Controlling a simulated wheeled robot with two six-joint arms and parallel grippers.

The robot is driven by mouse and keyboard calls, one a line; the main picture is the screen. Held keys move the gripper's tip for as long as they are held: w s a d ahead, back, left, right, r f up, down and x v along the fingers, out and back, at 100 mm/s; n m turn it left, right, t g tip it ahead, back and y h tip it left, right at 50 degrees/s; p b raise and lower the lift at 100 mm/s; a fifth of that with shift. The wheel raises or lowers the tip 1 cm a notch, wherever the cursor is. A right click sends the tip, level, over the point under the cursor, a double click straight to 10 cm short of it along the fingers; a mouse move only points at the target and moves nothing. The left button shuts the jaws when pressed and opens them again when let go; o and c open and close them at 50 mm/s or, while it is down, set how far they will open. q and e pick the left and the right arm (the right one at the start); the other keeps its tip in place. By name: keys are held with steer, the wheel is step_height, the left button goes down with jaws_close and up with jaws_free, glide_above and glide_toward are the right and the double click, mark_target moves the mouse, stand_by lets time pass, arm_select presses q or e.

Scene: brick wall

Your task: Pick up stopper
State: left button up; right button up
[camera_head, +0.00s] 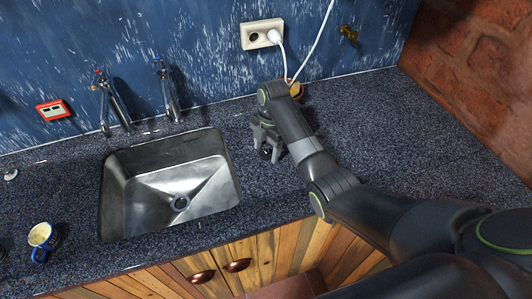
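A small dark round thing, which looks like the stopper (266,153), is on the speckled counter just right of the sink. My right gripper (267,148) points down over it, with its fingers apart and one on each side of it. I cannot tell whether the fingers touch it or whether it is off the counter. The gripper hides part of it. My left gripper is not in view.
The steel sink (133,165) with its drain (180,203) lies left of the gripper. Two taps (168,90) stand behind it. The right counter is clear.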

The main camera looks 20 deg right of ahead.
steer(key=c, duration=0.9)
